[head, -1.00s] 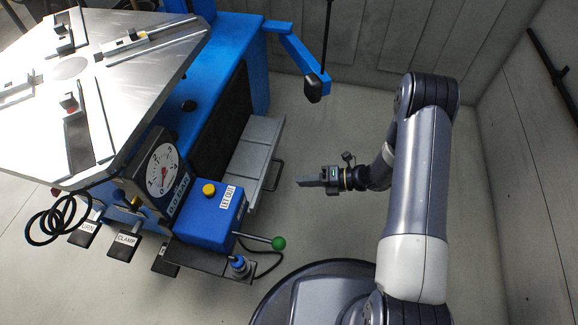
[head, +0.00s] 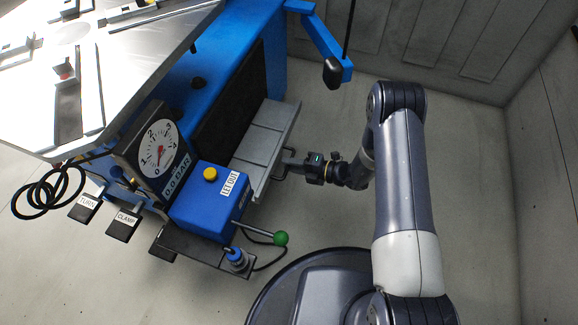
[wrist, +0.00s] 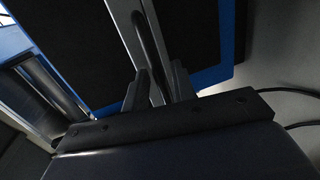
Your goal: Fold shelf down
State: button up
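The grey ribbed shelf (head: 262,143) sticks out from the right side of the blue tyre machine, with a dark loop handle (head: 283,177) on its outer edge. My gripper (head: 287,168) is at that handle, reaching in from the right. In the wrist view the two fingers (wrist: 159,82) stand apart, so my gripper is open. The shelf's edge (wrist: 124,22) and the dark handle (wrist: 147,35) run down to the gap between the fingers. Whether a finger touches the handle I cannot tell.
A blue box labelled LET OUT (head: 208,205), with a yellow button, and a green-knobbed lever (head: 280,238) stand in front of the shelf. A blue side arm (head: 318,45) with a black end hangs behind. The floor right of my arm is clear.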

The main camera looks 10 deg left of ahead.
jog(key=shift+a+f, duration=0.1)
jog(key=shift+a, duration=0.4)
grip_shut()
